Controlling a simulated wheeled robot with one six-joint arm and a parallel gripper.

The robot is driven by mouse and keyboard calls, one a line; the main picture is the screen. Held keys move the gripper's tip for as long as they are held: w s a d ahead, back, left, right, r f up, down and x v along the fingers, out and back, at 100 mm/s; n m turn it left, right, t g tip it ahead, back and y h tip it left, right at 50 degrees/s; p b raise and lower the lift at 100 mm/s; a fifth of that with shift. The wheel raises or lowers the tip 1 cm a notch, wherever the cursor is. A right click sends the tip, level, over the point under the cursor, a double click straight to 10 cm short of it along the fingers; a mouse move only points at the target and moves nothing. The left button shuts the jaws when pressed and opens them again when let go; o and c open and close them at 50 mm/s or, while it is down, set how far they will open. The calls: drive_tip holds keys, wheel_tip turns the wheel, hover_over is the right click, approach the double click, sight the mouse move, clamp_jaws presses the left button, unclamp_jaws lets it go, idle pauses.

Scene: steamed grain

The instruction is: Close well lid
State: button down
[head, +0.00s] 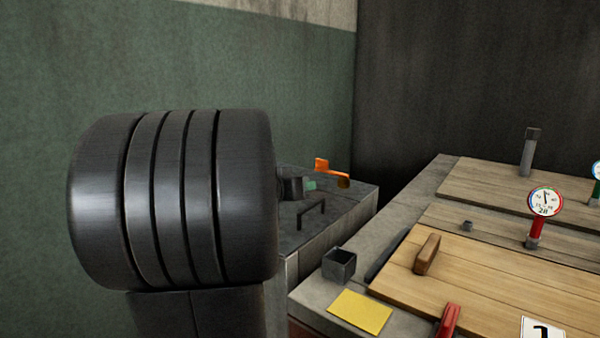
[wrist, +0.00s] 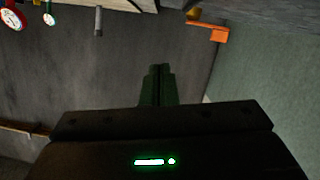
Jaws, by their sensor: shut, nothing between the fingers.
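In the head view, wooden board lids lie on a stone counter at the right. The nearest lid (head: 475,283) lies flat and bears a brown wooden handle (head: 427,254). A farther lid (head: 540,185) has a grey upright post (head: 530,152) on it. I cannot tell which one is the well lid. My gripper (wrist: 158,72) shows in the wrist view as two dark green fingers, shut together and empty. It touches nothing that I can see, with a dark wall behind it.
A dark stone block with a thin black handle (head: 312,213) and an orange lever (head: 332,173) stands left of the counter (head: 425,200). The lever also shows in the wrist view (wrist: 213,32). A small open box (head: 339,264), yellow sheet (head: 360,311) and red-stemmed gauge (head: 545,202) are near the lids.

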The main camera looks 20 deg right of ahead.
hover_over(309, 235)
drive_tip(key=shift+w+f, duration=0.1)
drive_tip(key=shift+f, duration=2.95)
drive_tip(key=shift+r, duration=0.15)
drive_tip(key=shift+r, duration=0.35)
drive_tip(key=s+a+r+p, duration=0.2)
drive_tip(key=s+a+r, duration=0.3)
drive_tip(key=s+a, duration=0.1)
drive_tip(key=shift+a+r+p, duration=0.2)
drive_tip(key=shift+a+p, duration=0.1)
drive_tip(key=shift+a, duration=0.5)
drive_tip(key=shift+w+d, duration=0.1)
